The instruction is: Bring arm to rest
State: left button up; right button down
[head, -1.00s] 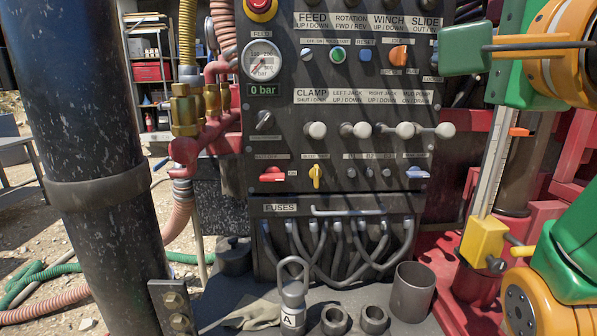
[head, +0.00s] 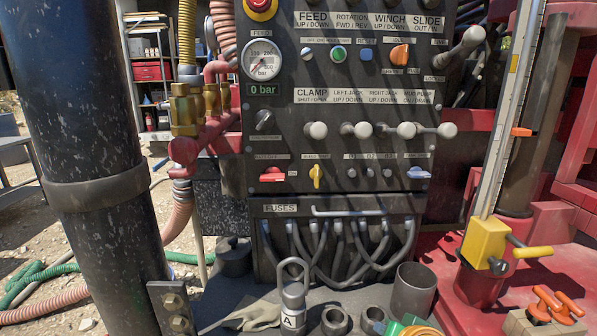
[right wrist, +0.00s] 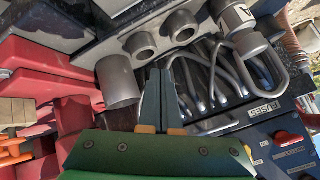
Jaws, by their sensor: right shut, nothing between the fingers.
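My right gripper (right wrist: 166,72) shows in the right wrist view with its dark fingers together and nothing between them. In the head view only a small green and orange piece of my right arm (head: 408,329) shows at the bottom edge, right of centre, in front of the dark ledge. In the right wrist view the fingertips point toward the grey cables and the ledge with cups; whether they touch anything cannot be told. My left gripper is in neither view.
The control panel (head: 345,110) with levers and knobs stands in front. A grey open cup (head: 412,291) and a shackle marked A (head: 292,298) stand on the ledge. A thick black pipe (head: 90,150) rises at left. Orange-handled tools (head: 556,306) lie at lower right.

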jog(key=s+d+f+n+g, duration=0.1)
jog(key=s+f+n+g, duration=0.25)
jog(key=s+f, duration=0.7)
jog(key=s+f+n+g, duration=0.35)
jog(key=s+f, duration=0.45)
jog(key=s, duration=0.5)
notch_tip(320, 180, down, 14)
jog(key=s+n+p, duration=0.1)
jog(key=s+p, duration=0.1)
jog(key=s+d+f+g, duration=0.1)
jog(key=s+d+f, duration=0.1)
jog(key=s+f, duration=0.7)
jog(key=s, duration=0.2)
jog(key=shift+s+g+h+p, duration=0.3)
jog(key=shift+s+p, duration=0.05)
jog(key=shift+p, duration=0.05)
